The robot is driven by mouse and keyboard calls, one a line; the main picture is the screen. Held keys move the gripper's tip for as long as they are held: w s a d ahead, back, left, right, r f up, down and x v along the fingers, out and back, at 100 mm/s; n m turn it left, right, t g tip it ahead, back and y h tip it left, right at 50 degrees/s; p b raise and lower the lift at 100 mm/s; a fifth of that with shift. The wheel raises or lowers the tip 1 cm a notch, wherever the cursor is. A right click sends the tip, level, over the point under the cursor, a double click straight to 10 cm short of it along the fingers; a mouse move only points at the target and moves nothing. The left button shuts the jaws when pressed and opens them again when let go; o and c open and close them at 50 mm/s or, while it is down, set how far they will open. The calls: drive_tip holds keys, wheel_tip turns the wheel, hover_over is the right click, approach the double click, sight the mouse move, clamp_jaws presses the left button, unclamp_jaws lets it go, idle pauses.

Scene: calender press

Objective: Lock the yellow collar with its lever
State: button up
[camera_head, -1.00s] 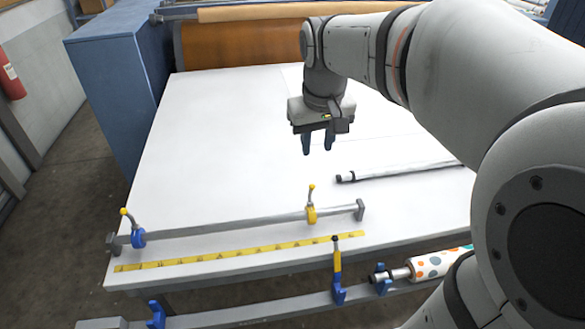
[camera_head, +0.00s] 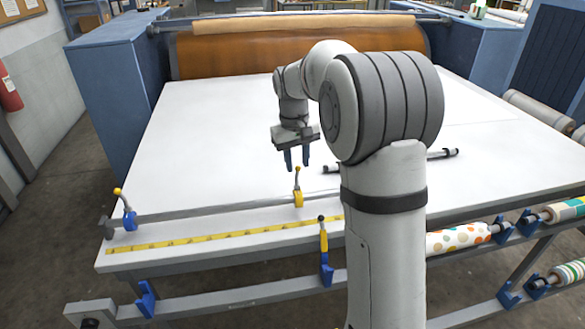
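The yellow collar (camera_head: 298,199) sits on the grey rail (camera_head: 222,208) at the front of the white table. The rail's right end is hidden behind my arm.
A yellow ruler strip (camera_head: 215,236) lies along the front edge of the table (camera_head: 210,140). A dark-ended rod (camera_head: 332,168) lies right of my gripper, partly hidden by my arm. Patterned rolls (camera_head: 460,239) rest on brackets below the front edge. The table's left side is clear.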

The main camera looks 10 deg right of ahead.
drive_tip(key=shift+f, duration=1.25)
clamp_jaws()
